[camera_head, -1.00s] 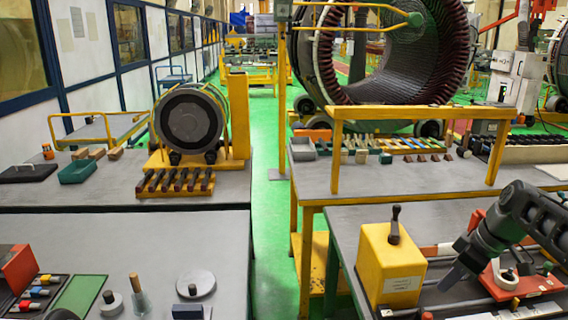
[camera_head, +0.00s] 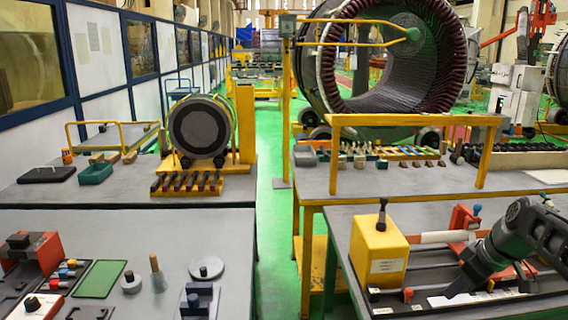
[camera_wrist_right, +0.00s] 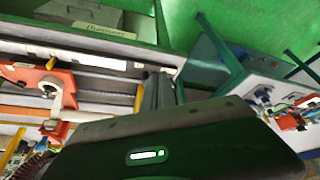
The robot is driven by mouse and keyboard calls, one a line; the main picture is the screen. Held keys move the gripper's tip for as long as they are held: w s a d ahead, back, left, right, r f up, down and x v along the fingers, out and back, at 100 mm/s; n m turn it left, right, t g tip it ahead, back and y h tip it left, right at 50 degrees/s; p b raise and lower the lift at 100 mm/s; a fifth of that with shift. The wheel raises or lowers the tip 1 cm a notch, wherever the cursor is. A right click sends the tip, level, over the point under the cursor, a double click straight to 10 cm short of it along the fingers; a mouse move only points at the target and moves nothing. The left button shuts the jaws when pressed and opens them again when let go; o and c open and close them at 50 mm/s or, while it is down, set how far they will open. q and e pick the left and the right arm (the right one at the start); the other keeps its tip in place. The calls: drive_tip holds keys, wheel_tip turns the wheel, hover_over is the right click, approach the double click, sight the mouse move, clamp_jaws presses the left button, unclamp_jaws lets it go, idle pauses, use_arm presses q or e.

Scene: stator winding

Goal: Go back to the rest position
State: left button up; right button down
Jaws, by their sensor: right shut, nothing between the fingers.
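My right gripper (camera_head: 456,289) shows at the right of the head view, on a dark arm that comes in from the right edge. Its fingers point down and left, and it appears in front of the railed fixture (camera_head: 430,256) on the right front table. Whether it touches the fixture cannot be told. In the right wrist view, its fingers (camera_wrist_right: 160,91) are together with nothing between them. My left gripper is in neither view.
A yellow box (camera_head: 378,250) with a black lever stands left of my right gripper. A red clamp (camera_head: 464,220) stands behind the gripper. The left front table (camera_head: 150,228) holds a red device (camera_head: 36,250) and small parts. A green aisle (camera_head: 274,250) separates the tables.

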drive_tip(key=w+a+f+m+t, duration=0.1)
drive_tip(key=w+a+f+m, duration=0.15)
drive_tip(key=f, duration=0.35)
drive_tip(key=w+a+f+m+t, duration=0.1)
drive_tip(key=w+f+m, duration=0.2)
drive_tip(key=f, duration=0.3)
drive_tip(key=s+a+f+m, duration=0.1)
drive_tip(key=s+a+f, duration=0.1)
drive_tip(key=a+f, duration=0.5)
drive_tip(key=s+a+f+m, duration=0.25)
drive_tip(key=a+f, duration=0.25)
drive_tip(key=f, duration=0.4)
drive_tip(key=s+a+f+g, duration=0.2)
drive_tip(key=s+a+f, duration=0.2)
drive_tip(key=s, duration=0.5)
drive_tip(key=s+a+f+n+g+y, duration=0.1)
drive_tip(key=s+a+f+g, duration=0.1)
drive_tip(key=s+a+f, duration=0.3)
drive_tip(key=s+a+f+g+y, duration=0.1)
drive_tip(key=s+a+f, duration=0.4)
drive_tip(key=s+a, duration=0.5)
drive_tip(key=s, duration=0.3)
drive_tip(key=shift+s+f+n+g, duration=0.2)
drive_tip(key=shift+s+n+g, duration=0.1)
drive_tip(key=shift+s+g, duration=0.1)
